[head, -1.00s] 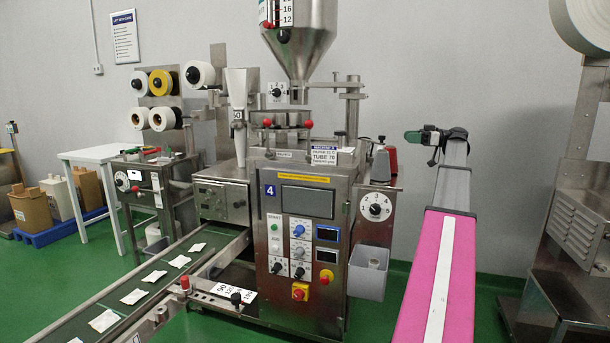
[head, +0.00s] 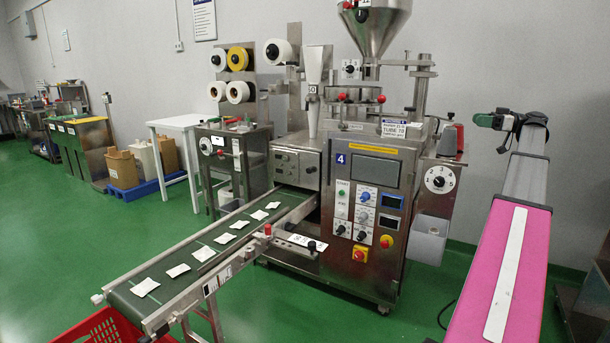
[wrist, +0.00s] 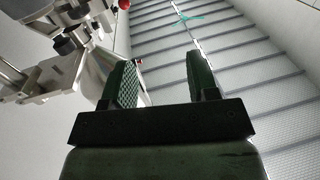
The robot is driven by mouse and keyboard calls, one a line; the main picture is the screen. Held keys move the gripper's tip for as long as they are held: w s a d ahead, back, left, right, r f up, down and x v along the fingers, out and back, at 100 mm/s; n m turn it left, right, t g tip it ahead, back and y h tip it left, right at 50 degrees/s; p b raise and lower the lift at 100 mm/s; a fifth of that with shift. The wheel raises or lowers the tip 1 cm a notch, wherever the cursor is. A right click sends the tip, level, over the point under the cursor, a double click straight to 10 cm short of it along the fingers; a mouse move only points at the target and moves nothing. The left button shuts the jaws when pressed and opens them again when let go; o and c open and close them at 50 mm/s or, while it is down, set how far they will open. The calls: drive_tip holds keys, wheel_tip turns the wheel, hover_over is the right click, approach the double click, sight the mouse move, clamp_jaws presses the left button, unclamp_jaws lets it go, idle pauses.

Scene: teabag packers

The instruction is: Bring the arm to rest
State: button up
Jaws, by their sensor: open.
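My arm, with a pink sleeve (head: 499,275) and grey links, stretches away from me at the right of the head view. At its far end my gripper (head: 484,120) is small, green and dark, pointing left in front of the grey wall. In the wrist view my gripper (wrist: 160,75) has its two green fingers apart, with nothing between them. The textured inner face of the left finger shows. No object touches the fingers.
The teabag machine (head: 368,215) stands left of my arm. Its conveyor (head: 152,290), carrying several sachets (head: 178,270), runs toward a red crate (head: 90,330) at the bottom left. A white table (head: 180,123) stands behind. Green floor (head: 70,245) is open at left.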

drive_tip(key=s+a+f+m+g+h, duration=0.1)
drive_tip(key=a+f+m+g+h, duration=0.3)
drive_tip(key=a+f, duration=1.15)
drive_tip(key=s+a+f+m+t+h, duration=0.1)
drive_tip(key=a+f+m+h, duration=0.3)
drive_tip(key=a+f, duration=1.1)
drive_tip(key=s+a+f+m+g+h, duration=0.1)
drive_tip(key=s+a+f+m+h, duration=0.2)
drive_tip(key=s+a+f, duration=0.3)
drive_tip(key=s+a+f+m+g+h, duration=0.2)
drive_tip(key=s+a+f+h, duration=0.3)
drive_tip(key=s+f, duration=1.1)
wheel_tip(320, 180, down, 4)
drive_tip(key=shift+a+f+m+h, duration=0.15)
drive_tip(key=shift+a+m+h, duration=0.25)
drive_tip(key=shift+a, duration=0.6)
